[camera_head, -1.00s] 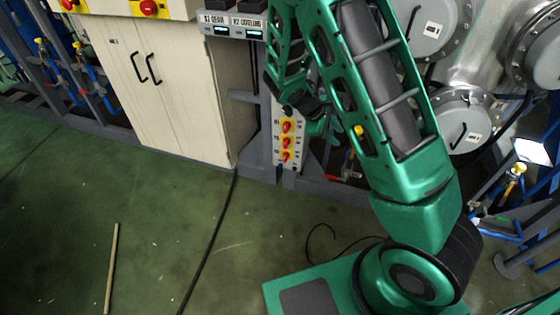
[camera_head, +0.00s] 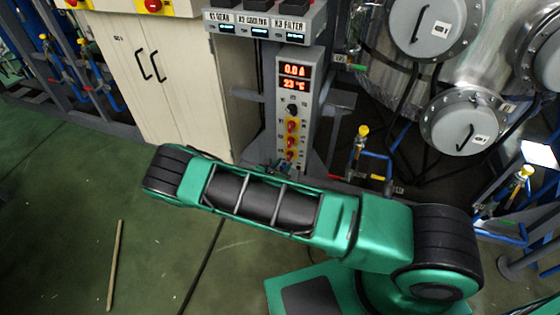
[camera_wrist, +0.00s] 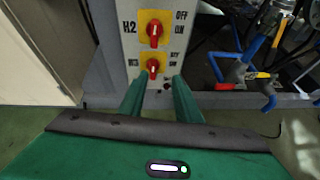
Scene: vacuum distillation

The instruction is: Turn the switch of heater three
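The switch of heater three is the red knob (camera_wrist: 152,67) on a yellow plate beside the "H3" label in the wrist view. In the head view it is the lowest red switch (camera_head: 290,155) on the narrow panel. Above it in the wrist view is the H2 knob (camera_wrist: 154,30), whose handle looks about upright. My gripper (camera_wrist: 157,82) is open and empty, its two green fingers pointing at the panel just below the H3 knob, one to each side. Whether they touch the panel cannot be told. In the head view my gripper is mostly hidden behind my arm.
The panel (camera_head: 311,105) carries red displays and a black dial above the switches. A cream cabinet (camera_head: 180,90) stands to its left. Blue pipes with a yellow valve (camera_head: 362,131) stand to its right. Open green floor lies in front.

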